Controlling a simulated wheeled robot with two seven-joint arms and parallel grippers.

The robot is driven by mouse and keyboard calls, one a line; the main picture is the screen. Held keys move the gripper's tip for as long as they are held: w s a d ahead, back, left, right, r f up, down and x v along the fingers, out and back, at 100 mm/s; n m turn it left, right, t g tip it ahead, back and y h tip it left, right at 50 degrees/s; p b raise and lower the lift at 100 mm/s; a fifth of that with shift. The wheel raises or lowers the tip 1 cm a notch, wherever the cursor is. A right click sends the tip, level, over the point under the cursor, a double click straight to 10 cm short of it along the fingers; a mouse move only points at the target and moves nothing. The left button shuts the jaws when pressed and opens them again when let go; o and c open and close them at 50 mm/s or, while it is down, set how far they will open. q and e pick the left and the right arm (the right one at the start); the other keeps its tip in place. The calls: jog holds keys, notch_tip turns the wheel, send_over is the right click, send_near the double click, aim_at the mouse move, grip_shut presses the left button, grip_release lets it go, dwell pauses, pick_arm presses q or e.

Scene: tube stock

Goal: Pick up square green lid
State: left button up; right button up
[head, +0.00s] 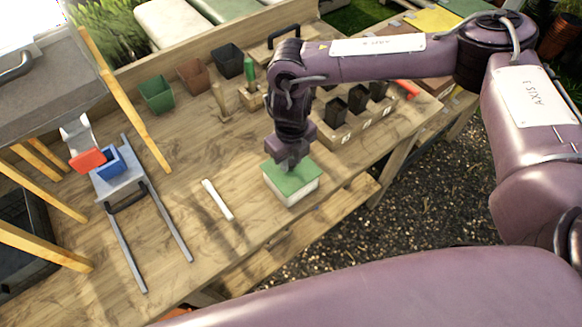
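The square green lid (300,182) sits on top of a white square box (291,195) near the front edge of the wooden table. My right gripper (289,164) points down onto the far part of the lid, at or just above its surface. Its fingertips are small and partly hidden by the gripper body, so I cannot tell whether they are open or hold the lid. My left gripper does not show.
A white stick (217,199) lies left of the box. A wooden block with black pots (357,99) stands to the right. A green pot (157,94) and other pots stand behind. A metal frame with a blue container (107,161) is at left.

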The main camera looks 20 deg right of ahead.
jog(key=c, duration=0.5)
